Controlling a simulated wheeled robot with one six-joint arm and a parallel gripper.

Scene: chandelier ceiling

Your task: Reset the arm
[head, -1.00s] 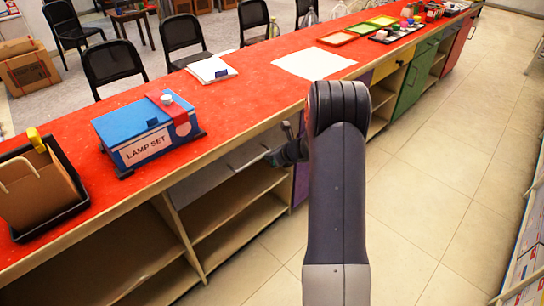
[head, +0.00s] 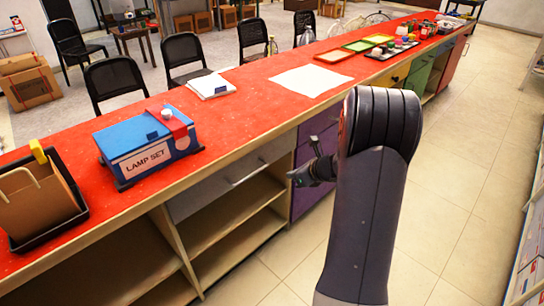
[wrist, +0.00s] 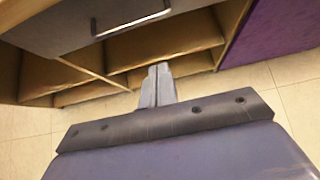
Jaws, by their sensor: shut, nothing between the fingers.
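My gripper (head: 296,178) shows small to the left of my raised arm in the head view, in front of the counter's shelves and drawers. In the wrist view its fingers (wrist: 158,72) are together, with nothing between them. They point toward the open wooden shelves, below a grey drawer (wrist: 60,28) with a metal handle (wrist: 132,22). In the head view the grey drawer (head: 215,186) is closed, and my gripper is to the right of its handle, apart from it.
The red counter (head: 235,115) carries a blue lamp set box (head: 140,140), a black tray (head: 75,222) with a cardboard holder, white paper (head: 310,80) and several coloured trays. Purple drawers (head: 310,195) are beside the gripper. The tiled floor (head: 455,190) at right is clear.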

